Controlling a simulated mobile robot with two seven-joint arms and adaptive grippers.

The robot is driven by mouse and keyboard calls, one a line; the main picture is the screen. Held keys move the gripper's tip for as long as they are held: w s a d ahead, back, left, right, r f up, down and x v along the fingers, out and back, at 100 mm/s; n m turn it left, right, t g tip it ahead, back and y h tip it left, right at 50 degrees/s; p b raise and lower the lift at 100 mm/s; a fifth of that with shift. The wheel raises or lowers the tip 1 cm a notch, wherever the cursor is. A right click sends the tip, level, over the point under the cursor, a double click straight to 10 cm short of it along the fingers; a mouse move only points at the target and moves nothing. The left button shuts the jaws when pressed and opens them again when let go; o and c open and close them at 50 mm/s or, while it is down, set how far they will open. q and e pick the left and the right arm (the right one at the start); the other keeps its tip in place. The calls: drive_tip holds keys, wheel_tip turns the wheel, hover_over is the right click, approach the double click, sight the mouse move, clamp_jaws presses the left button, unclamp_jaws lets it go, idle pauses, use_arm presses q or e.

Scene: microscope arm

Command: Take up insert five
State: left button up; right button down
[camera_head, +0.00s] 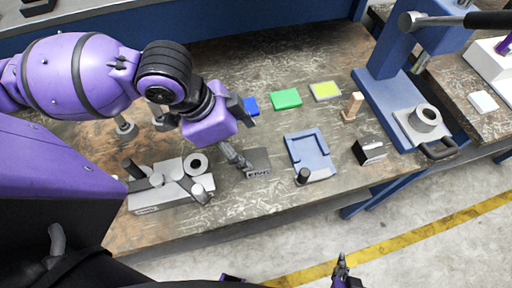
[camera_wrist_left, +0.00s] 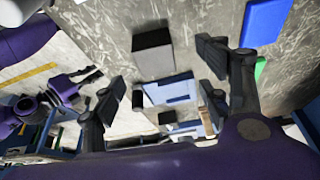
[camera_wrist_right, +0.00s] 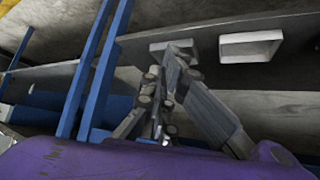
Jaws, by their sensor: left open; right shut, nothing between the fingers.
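Insert five is a grey block (camera_head: 258,163) marked "FIVE" that lies on the worn workbench. In the left wrist view the grey block (camera_wrist_left: 153,60) appears ahead of the fingers, between them in the picture. My left gripper (camera_head: 243,135) is open, pointing down over the bench beside the block, with one finger near its left edge. I cannot tell whether that finger touches it. In its own wrist view the open left gripper (camera_wrist_left: 162,82) has nothing between its fingers. My right gripper (camera_head: 341,265) is shut and empty, low in front of the bench; its fingers (camera_wrist_right: 168,85) are together.
A blue tray (camera_head: 322,160) lies right of the block, with a dark cylinder (camera_head: 303,176) at its corner. Blue (camera_head: 250,105), green (camera_head: 286,99) and yellow (camera_head: 325,91) pieces lie behind. A grey fixture (camera_head: 150,200) stands left. A blue press (camera_head: 385,90) stands right.

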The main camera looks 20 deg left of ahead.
sight(255, 159)
use_arm(q)
drive_tip(key=x, duration=0.5)
drive_tip(key=b+x, duration=0.1)
drive_tip(key=x, duration=0.1)
drive_tip(key=shift+s+d+f, duration=0.1)
drive_tip(key=shift+s+d, duration=0.15)
drive_tip(key=shift+s, duration=0.05)
drive_tip(key=shift+c, duration=0.5)
clamp_jaws()
